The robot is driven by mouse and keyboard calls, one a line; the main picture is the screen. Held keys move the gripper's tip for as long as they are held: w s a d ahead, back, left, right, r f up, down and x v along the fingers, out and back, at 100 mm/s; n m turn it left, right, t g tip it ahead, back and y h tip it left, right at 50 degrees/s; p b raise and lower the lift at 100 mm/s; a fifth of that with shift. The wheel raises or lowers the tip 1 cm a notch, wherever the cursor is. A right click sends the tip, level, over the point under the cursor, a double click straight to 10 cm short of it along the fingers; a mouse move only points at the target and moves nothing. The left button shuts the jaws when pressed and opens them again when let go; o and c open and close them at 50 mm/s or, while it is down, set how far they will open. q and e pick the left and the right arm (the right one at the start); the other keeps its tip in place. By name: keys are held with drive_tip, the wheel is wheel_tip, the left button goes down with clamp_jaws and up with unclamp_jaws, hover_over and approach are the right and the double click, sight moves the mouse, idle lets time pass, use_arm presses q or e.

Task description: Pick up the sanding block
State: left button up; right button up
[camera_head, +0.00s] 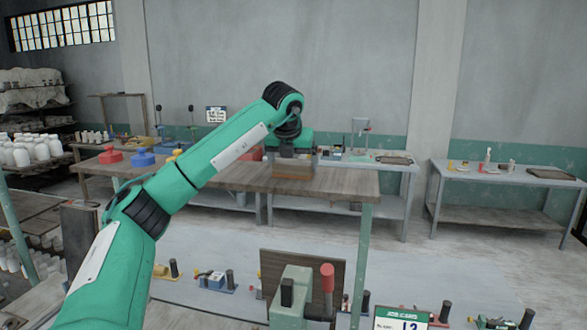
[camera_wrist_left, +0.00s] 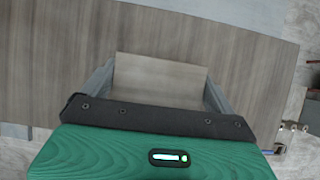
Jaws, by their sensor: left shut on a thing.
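The sanding block (camera_head: 293,169) is a brown wooden block at the wooden table (camera_head: 335,182), in the middle of the head view. My left gripper (camera_head: 292,159) points down over it, with the arm coming in from the lower left. In the left wrist view the block's flat, light-brown face (camera_wrist_left: 160,78) fills the space between the two grey fingers of my left gripper (camera_wrist_left: 158,88), which is shut on it. The block's lower edge is hidden there by the gripper body. I cannot tell whether it touches the tabletop. My right gripper is not in view.
A red object (camera_head: 111,157) and a blue object (camera_head: 143,158) stand at the table's left end. A grey bench (camera_head: 390,170) stands behind, and another table (camera_head: 510,176) stands at the right. The tabletop right of the block is clear. A low surface with several tools lies in front.

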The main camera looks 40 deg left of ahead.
sight(294, 161)
use_arm(q)
drive_tip(key=shift+r, duration=0.5)
wheel_tip(294, 161, up, 8)
drive_tip(key=b, duration=0.3)
wheel_tip(294, 161, up, 11)
drive_tip(key=b, duration=0.1)
drive_tip(key=o, duration=0.4)
drive_tip(key=c, duration=0.3)
